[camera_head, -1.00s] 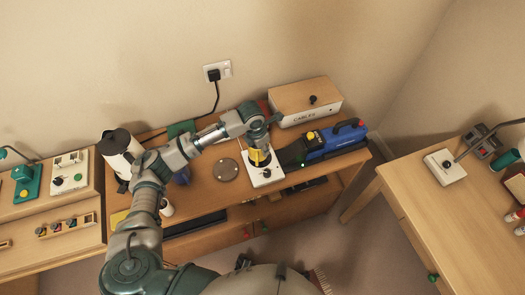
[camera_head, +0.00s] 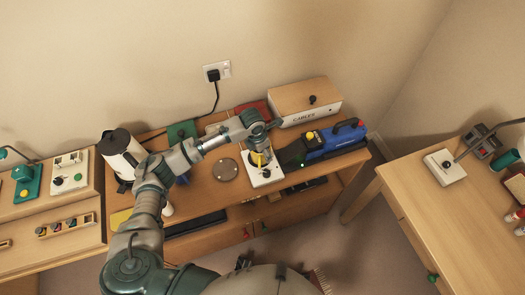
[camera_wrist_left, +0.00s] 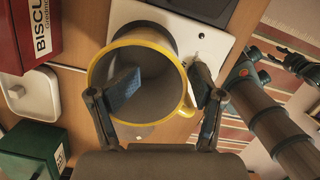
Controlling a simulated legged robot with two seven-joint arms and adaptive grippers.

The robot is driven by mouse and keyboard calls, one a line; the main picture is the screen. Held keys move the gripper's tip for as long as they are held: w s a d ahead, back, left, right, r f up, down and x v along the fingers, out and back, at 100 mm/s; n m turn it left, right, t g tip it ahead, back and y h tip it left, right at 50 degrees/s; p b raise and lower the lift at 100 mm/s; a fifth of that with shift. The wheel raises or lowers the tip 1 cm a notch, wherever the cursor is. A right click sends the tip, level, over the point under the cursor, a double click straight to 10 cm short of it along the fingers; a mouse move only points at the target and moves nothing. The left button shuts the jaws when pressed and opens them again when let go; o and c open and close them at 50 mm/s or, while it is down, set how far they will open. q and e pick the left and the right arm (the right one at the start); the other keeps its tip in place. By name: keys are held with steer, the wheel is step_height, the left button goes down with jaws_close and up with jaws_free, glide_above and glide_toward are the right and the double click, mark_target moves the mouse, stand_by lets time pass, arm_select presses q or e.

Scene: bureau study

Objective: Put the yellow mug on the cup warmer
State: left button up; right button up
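The yellow mug (camera_head: 257,159) is upright over the white cup warmer (camera_head: 268,181), partly hidden by my left gripper (camera_head: 261,148). In the left wrist view I look down into the yellow-rimmed mug (camera_wrist_left: 148,42) with its grey inside; its handle is at the right. The white warmer (camera_wrist_left: 215,42) shows behind it. My left gripper (camera_wrist_left: 165,95) has its fingers wide apart, one inside the mug's mouth and the other outside near the handle. The fingers do not look closed on the wall. Contact between mug base and warmer is hidden.
A blue device (camera_head: 336,140) with a black front stands right of the warmer. A CABLES box (camera_head: 305,101) is behind. A round grey disc (camera_head: 226,169) lies left of the warmer. A red box (camera_wrist_left: 35,35) and a green box (camera_wrist_left: 33,150) stand near the left gripper.

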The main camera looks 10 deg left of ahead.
arm_select(q)
step_height(320, 180, up, 12)
steer(key=s+a, duration=0.1)
steer(key=shift+s, duration=0.3)
arm_select(e)
steer(key=shift+s+d+f, duration=0.25)
steer(key=shift+s+d, duration=0.05)
steer(key=shift+s, duration=0.4)
steer(key=shift+d, duration=0.2)
steer(key=shift+s, duration=0.1)
